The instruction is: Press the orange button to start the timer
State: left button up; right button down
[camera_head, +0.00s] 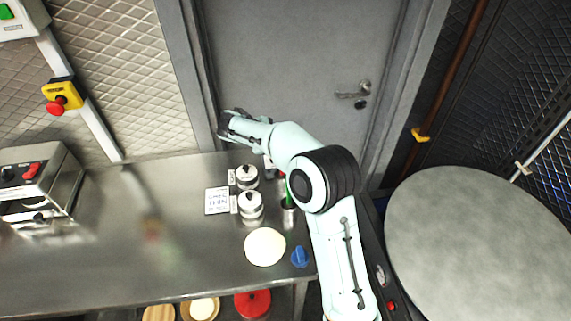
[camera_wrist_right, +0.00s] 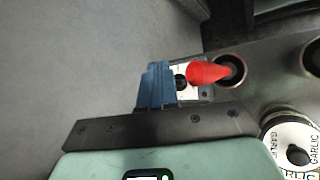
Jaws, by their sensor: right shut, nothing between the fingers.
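My right gripper (camera_head: 228,124) is shut and empty. It is above the back edge of the steel counter, in front of the grey door. In the right wrist view its blue fingers (camera_wrist_right: 157,72) are together. Just right of them is a small white-faced item (camera_wrist_right: 186,80) with a dark round part, partly hidden by the fingers and a red cone-shaped tip (camera_wrist_right: 208,73). I cannot tell whether this is the timer. I cannot make out an orange button in either view. My left gripper is not in view.
The steel counter (camera_head: 110,235) holds two lidded jars (camera_head: 251,205), a white card (camera_head: 217,201), a pale dough round (camera_head: 265,247) and a blue item (camera_head: 299,256). A garlic-labelled jar (camera_wrist_right: 290,135) is near the wrist. A yellow box with a red button (camera_head: 61,97) is on the left wall.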

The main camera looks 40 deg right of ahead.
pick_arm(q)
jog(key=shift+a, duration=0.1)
pick_arm(e)
jog(key=shift+a, duration=0.15)
notch_tip(320, 180, down, 8)
jog(key=shift+r, duration=0.15)
jog(key=shift+f+b, duration=0.3)
jog(key=shift+b, duration=0.05)
jog(key=shift+s+f, duration=0.15)
jog(key=shift+f, duration=0.05)
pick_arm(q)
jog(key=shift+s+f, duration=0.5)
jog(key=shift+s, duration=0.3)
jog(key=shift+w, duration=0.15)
pick_arm(e)
jog(key=shift+f, duration=0.15)
dwell(0.9)
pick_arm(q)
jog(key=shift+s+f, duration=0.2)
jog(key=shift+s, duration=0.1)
pick_arm(e)
jog(key=shift+f, duration=0.3)
